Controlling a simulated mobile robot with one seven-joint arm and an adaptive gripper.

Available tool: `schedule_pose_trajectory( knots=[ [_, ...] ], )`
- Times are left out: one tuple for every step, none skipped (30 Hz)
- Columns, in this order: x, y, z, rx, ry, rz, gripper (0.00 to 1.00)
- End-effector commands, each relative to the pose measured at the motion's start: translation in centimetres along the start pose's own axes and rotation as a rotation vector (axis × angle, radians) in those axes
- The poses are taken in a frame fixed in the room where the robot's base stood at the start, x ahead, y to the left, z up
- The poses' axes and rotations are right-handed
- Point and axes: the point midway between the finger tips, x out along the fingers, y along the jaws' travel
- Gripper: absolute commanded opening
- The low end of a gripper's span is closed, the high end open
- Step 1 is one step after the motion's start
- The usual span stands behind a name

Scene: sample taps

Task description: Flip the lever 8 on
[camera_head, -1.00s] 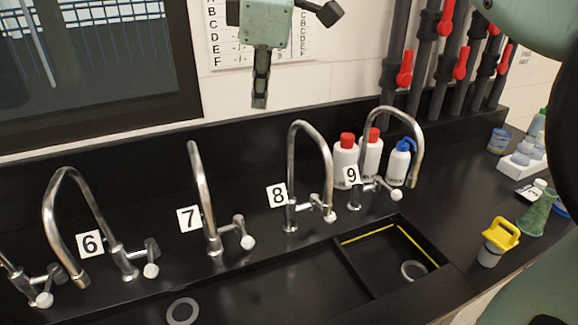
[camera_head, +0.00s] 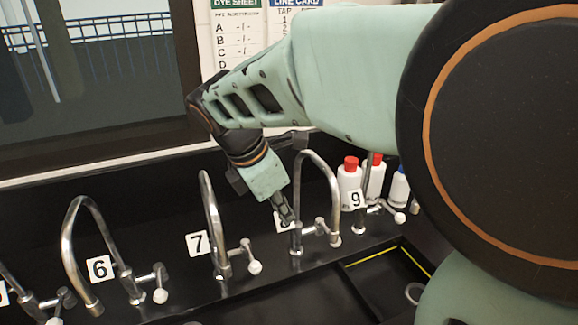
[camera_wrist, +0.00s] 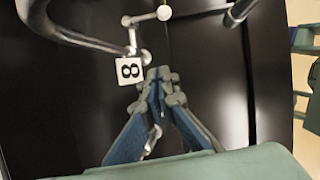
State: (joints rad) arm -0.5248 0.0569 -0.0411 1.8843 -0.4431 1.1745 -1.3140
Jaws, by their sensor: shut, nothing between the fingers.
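Tap 8 is a chrome gooseneck tap (camera_head: 330,180) on the black bench. Its side lever ends in a white knob (camera_head: 335,240) at the right of the tap's base. The knob also shows at the top of the wrist view (camera_wrist: 164,12). The white label 8 (camera_wrist: 130,71) is plain in the wrist view; in the head view my gripper mostly covers it. My gripper (camera_head: 288,221) is shut and empty, pointing down just left of tap 8's post. In the wrist view its closed tips (camera_wrist: 160,74) are beside the label, apart from the knob. Contact with the post cannot be told.
Tap 7 (camera_head: 211,215) stands to the left, with its own white-knobbed lever (camera_head: 254,267). Tap 6 (camera_head: 68,240) is further left. Label 9 (camera_head: 356,198) and red-capped bottles (camera_head: 349,184) are to the right. A black sink lies in front.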

Motion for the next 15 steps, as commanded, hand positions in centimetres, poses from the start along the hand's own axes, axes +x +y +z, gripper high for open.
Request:
schedule_pose_trajectory(
  knots=[
    [0.9, -0.9, 0.0, -0.035, -0.016, -0.02, 0.0],
    [1.4, -1.3, -0.1, -0.056, -0.025, -0.025, 0.0],
    [2.0, -1.8, -0.3, -0.079, -0.033, -0.032, 0.0],
    [2.4, -2.0, -0.4, -0.094, -0.039, -0.034, 0.0],
    [2.7, -2.2, -0.5, -0.105, -0.043, -0.037, 0.0],
    [3.0, -2.5, -0.6, -0.119, -0.047, -0.04, 0.0],
    [3.1, -2.6, -0.7, -0.125, -0.049, -0.041, 0.0],
    [3.2, -2.7, -0.7, -0.13, -0.051, -0.042, 0.0],
    [3.3, -2.7, -0.7, -0.134, -0.052, -0.042, 0.0],
    [3.4, -2.8, -0.7, -0.135, -0.053, -0.042, 0.0],
    [3.4, -2.8, -0.8, -0.136, -0.053, -0.042, 0.0],
    [3.4, -2.7, -0.8, -0.136, -0.052, -0.042, 0.0],
    [3.4, -2.7, -0.8, -0.135, -0.052, -0.042, 0.0],
    [3.4, -2.7, -0.8, -0.135, -0.052, -0.042, 0.0],
    [3.4, -2.7, -0.8, -0.135, -0.052, -0.042, 0.0]
  ],
)
